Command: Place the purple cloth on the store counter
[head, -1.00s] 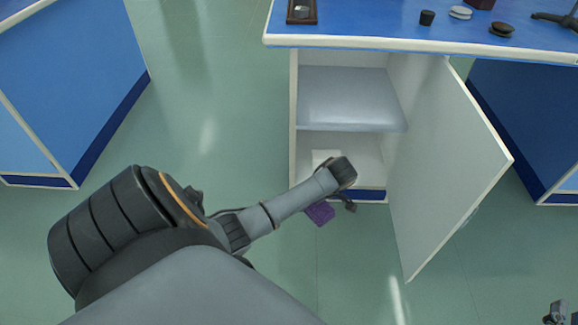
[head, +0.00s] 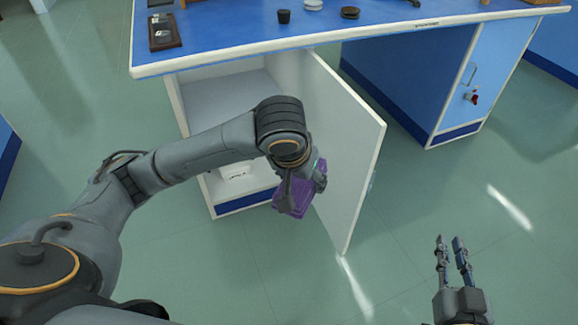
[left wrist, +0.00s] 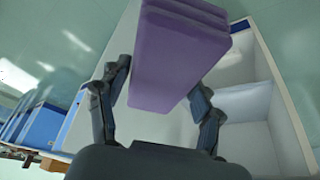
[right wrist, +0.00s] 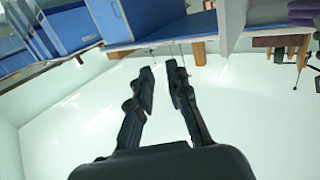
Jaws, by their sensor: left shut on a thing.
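The purple cloth (head: 292,198) is a thick folded block in my left gripper (head: 308,180), in front of the open cabinet under a blue-topped counter (head: 225,48). In the left wrist view the cloth (left wrist: 178,60) sits between the two fingers of the left gripper (left wrist: 160,82). The cloth is below the countertop level, clear of the floor as far as I can tell. My right gripper (head: 452,245) is open and empty over the floor at lower right; its fingers also show apart in the right wrist view (right wrist: 162,72). No label shows which counter is the store counter.
The white cabinet door (head: 345,145) stands open just right of the cloth. A dark tray (head: 165,32), a black cup (head: 284,16) and a dark round dish (head: 350,12) are on the countertop. Its front middle is clear. Green floor (head: 400,210) is open at right.

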